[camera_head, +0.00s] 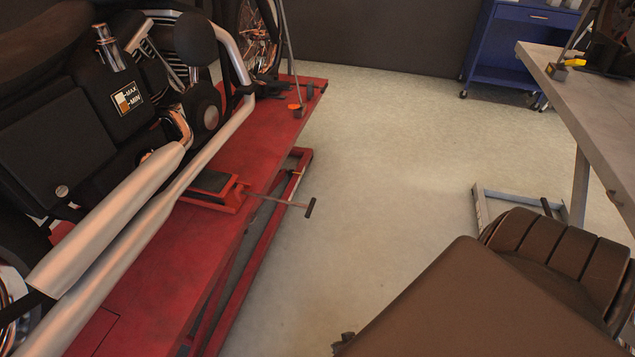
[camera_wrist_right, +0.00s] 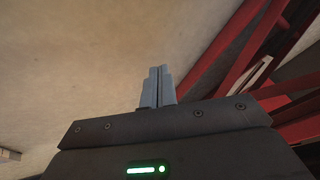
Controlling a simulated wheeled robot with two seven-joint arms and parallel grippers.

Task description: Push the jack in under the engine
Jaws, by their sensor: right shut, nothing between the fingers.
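The jack (camera_head: 212,190) is a low red frame with a dark flat pad on top. It sits on the red lift deck beside the motorcycle, partly beneath the silver exhaust pipes. Its thin handle reaches out to the right over the deck edge and ends in a dark crossbar (camera_head: 310,207). The engine (camera_head: 175,70) is above and behind the jack. My right gripper (camera_wrist_right: 157,86) is shut and empty in the right wrist view, above bare floor, with red lift bars to its right. The jack is not recognizable in that view. My left gripper is not in view.
The red lift deck (camera_head: 130,277) has a lower red rail (camera_head: 262,252) along its right side. An orange-topped item (camera_head: 296,108) stands farther along the deck. A grey workbench (camera_head: 585,100) and a blue cabinet (camera_head: 520,45) are at right.

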